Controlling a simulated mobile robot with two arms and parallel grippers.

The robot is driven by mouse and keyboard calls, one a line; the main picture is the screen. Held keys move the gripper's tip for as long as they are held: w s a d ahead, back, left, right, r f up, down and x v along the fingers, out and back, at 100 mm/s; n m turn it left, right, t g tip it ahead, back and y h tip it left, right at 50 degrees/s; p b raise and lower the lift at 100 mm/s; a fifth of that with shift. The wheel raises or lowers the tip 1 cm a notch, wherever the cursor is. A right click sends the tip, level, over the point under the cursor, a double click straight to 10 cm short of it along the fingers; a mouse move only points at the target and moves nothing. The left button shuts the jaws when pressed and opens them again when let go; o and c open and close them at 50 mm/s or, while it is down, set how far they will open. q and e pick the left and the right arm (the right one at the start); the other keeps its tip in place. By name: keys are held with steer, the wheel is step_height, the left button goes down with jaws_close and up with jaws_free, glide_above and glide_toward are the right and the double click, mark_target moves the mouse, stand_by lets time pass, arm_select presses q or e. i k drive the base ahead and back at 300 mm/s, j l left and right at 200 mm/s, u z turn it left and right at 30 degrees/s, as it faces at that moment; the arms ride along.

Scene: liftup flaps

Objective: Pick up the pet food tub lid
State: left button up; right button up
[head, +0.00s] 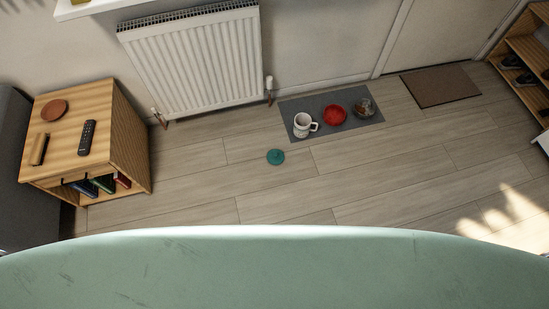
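A round teal lid (275,157) with a small raised middle lies flat on the wooden floor, in front of the grey mat (291,109). A white, mug-shaped tub (300,128) with a handle on its right side stands on the left part of the mat. It seems to be the pet food tub, and its top looks open. Neither of my grippers shows in the head view, so their state cannot be seen. Nothing touches the lid.
A red bowl (335,115) and a darker bowl (364,108) sit on the mat. A radiator (195,62) is on the wall. A wooden side table (128,150) stands left, a doormat (440,86) and shoe rack (525,50) right. Floor around the lid is clear.

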mark_target(276, 157)
steer(key=i+j+z, duration=0.1)
steer(key=j, duration=0.2)
steer(key=i+j+z, duration=0.25)
steer(key=j, duration=0.4)
steer(key=i+j+z, duration=0.15)
steer(key=j, duration=0.15)
